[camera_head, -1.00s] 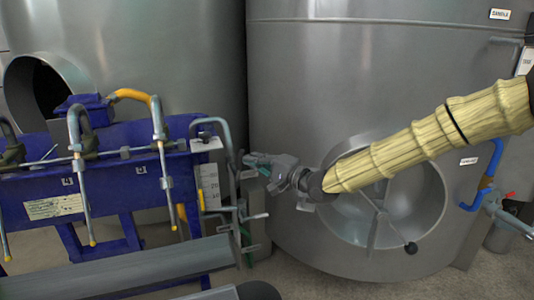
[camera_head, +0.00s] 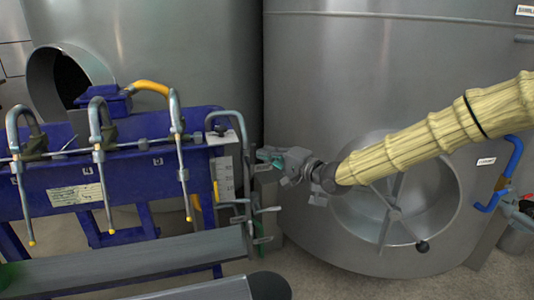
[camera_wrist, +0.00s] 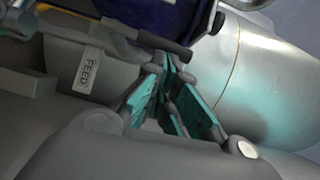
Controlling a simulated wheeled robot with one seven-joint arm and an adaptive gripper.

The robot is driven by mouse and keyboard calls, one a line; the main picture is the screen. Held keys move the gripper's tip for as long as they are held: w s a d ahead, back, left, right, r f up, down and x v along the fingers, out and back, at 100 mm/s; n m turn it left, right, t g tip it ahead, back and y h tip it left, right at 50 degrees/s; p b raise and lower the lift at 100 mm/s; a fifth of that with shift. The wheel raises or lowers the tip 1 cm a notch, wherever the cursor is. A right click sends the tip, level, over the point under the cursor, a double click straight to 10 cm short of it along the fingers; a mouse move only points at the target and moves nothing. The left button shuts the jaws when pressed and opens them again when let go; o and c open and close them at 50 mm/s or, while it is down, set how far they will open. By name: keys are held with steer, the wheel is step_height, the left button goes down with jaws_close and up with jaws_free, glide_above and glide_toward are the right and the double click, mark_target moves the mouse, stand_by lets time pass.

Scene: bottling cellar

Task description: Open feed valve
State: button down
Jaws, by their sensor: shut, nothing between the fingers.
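The FEED label (camera_wrist: 88,68) shows in the wrist view on a grey part at the left. A dark grey bar (camera_wrist: 150,40), possibly the feed valve's handle, runs above it and ends close to my fingertips. I cannot tell whether they touch. My gripper (camera_wrist: 168,85) has teal finger pads that come together at the tips, with nothing between them. In the head view my gripper (camera_head: 264,154) is beside the right end of the blue bottle filler (camera_head: 110,180), in front of the large steel tank. The valve itself is not clear there.
The steel tank (camera_head: 350,80) with a round recessed door (camera_head: 430,200) stands behind my arm. Several filler spouts (camera_head: 180,140) hang at the left. Small handles (camera_head: 268,209) stick out below my gripper. A blue pipe (camera_head: 507,175) is at the right.

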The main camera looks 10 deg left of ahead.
steer(key=w+d+p+v, duration=0.1)
steer(key=w+p+v, duration=0.1)
steer(key=v, duration=1)
steer(key=shift+d+f, duration=0.45)
steer(key=shift+d, duration=0.05)
steer(key=shift+s, duration=0.1)
